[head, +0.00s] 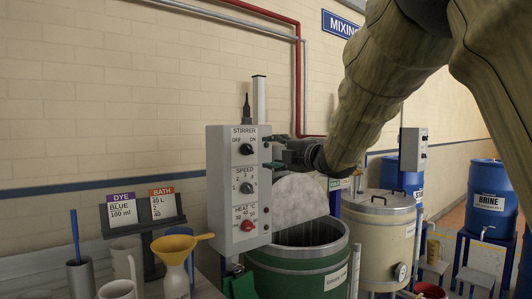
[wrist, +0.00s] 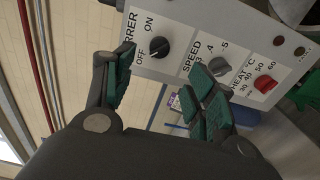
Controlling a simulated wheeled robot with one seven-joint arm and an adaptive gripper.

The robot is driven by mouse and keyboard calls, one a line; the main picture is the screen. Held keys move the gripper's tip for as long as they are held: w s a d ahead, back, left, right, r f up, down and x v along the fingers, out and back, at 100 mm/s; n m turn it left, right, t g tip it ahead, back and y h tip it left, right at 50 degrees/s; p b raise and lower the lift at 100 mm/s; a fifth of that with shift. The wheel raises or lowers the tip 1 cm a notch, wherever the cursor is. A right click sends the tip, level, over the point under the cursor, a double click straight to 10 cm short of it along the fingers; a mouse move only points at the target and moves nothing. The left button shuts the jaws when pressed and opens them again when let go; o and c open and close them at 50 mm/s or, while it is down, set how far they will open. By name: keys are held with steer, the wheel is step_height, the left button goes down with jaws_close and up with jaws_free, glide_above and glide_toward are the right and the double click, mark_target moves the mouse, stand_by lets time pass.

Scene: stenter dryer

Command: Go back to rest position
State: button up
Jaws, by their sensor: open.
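My gripper (head: 274,153) is in front of the right side of the grey control box (head: 222,200) in the head view, at about the height of the stirrer knob (head: 246,149). In the wrist view its green-padded fingers (wrist: 163,88) are spread apart with nothing between them. The stirrer knob (wrist: 160,47) shows clear of the fingers there, beyond the gap. The speed knob (wrist: 219,66) is partly beside the right finger, and the red heat knob (wrist: 264,83) is farther right.
A green vat (head: 300,270) stands below my gripper, with a cream vat (head: 378,235) to its right. A sign stand (head: 145,235), a yellow funnel (head: 176,247) and cups are on the left. Blue barrels (head: 490,200) stand at the right.

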steer(key=shift+s+d, duration=0.25)
steer(key=shift+s, duration=0.05)
steer(key=s+d+f+m+g+h, duration=0.15)
steer(key=f+m, duration=0.25)
steer(key=f, duration=1)
steer(key=d+f+m+h+p, duration=0.1)
steer(key=d+f+m+h, duration=0.2)
steer(key=f, duration=1.1)
steer(key=s+d+f+m+g+h, duration=0.1)
steer(key=d+f+m, duration=0.3)
steer(key=f, duration=1)
steer(key=s+f+m+g+h, duration=0.15)
steer(key=s+f+m, duration=0.4)
steer(key=f, duration=0.75)
steer(key=s+d+f+m+g+h+p, duration=0.1)
steer(key=s+d+f+m+g, duration=0.1)
steer(key=s+f, duration=0.85)
steer(key=s+d+f+m+g+h, duration=0.1)
steer(key=s+d+f+m+g, duration=0.15)
steer(key=s+f, duration=0.75)
steer(key=s+d+f+m+g, duration=0.1)
steer(key=s+f+m+g, duration=0.1)
steer(key=s, duration=1.2)
steer(key=s+d+f+m+g+h+p, duration=0.1)
steer(key=s+f+g, duration=0.3)
steer(key=s, duration=1.1)
steer(key=shift+d+f+m+h, duration=0.3)
steer(key=shift+f+m, duration=0.2)
steer(key=shift+m, duration=0.4)
